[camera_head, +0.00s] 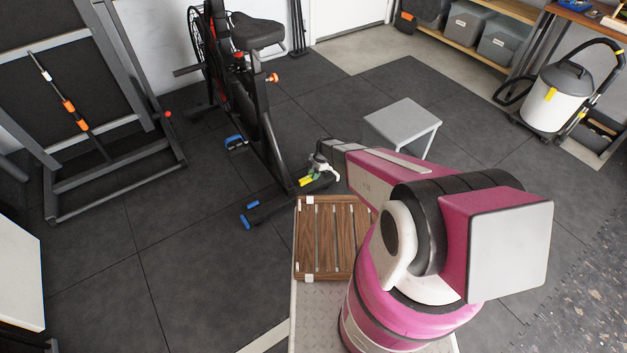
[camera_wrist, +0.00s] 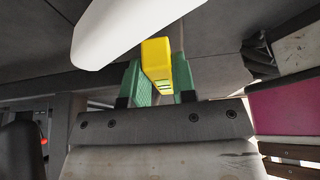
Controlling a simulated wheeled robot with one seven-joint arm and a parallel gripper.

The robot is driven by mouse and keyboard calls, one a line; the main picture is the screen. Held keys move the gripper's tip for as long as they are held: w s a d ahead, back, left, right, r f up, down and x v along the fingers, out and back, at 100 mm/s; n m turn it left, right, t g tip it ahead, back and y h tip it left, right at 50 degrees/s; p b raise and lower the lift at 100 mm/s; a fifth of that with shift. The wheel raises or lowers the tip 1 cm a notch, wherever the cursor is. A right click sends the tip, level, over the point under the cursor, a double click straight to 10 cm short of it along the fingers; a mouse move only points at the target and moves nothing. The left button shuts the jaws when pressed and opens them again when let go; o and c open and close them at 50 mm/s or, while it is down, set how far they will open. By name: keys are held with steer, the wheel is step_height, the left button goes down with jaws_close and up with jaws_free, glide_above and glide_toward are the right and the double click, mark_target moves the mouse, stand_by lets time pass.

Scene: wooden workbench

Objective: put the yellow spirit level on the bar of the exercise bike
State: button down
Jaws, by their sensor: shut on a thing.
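The yellow spirit level (camera_wrist: 157,62) is between the two green fingers of my gripper (camera_wrist: 160,82) in the wrist view, and the gripper is shut on it. In the head view the level (camera_head: 306,181) shows as a small yellow patch below my gripper (camera_head: 319,173). The exercise bike (camera_head: 248,110) is black and stands left of my gripper. Its low rear bar (camera_head: 272,207), with blue end caps, runs close to the level. I cannot tell whether level and bar touch. My gripper hides part of the level in the head view.
A wooden slatted board (camera_head: 333,240) is in front of my arm. A grey stool (camera_head: 403,118) stands to the right of the gripper. A vacuum cleaner (camera_head: 553,95) is at the far right and a dark rack (camera_head: 110,180) at the left. Dark floor is clear around the bike.

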step_height(320, 180, down, 4)
steer(key=shift+f, duration=0.1)
stand_by(0.4)
steer(key=c, duration=0.9)
jaws_free()
steer(key=shift+c, duration=0.2)
steer(key=v, duration=1.2)
steer(key=s+d+r+m+h, duration=0.1)
steer(key=s+d+r+m, duration=0.4)
steer(key=r, duration=0.6)
steer(key=s+d+r+m+t+h, duration=0.1)
steer(key=s+d+r+m, duration=0.4)
steer(key=s+r+m, duration=0.4)
steer(key=s+d+r+m+t+h, duration=0.1)
steer(key=s+d+r+m, duration=0.4)
steer(key=r+m, duration=0.5)
step_height(320, 180, up, 5)
steer(key=shift+s+d+f+m+h, duration=0.3)
steer(key=shift+s+m, duration=0.1)
steer(key=shift+s, duration=0.65)
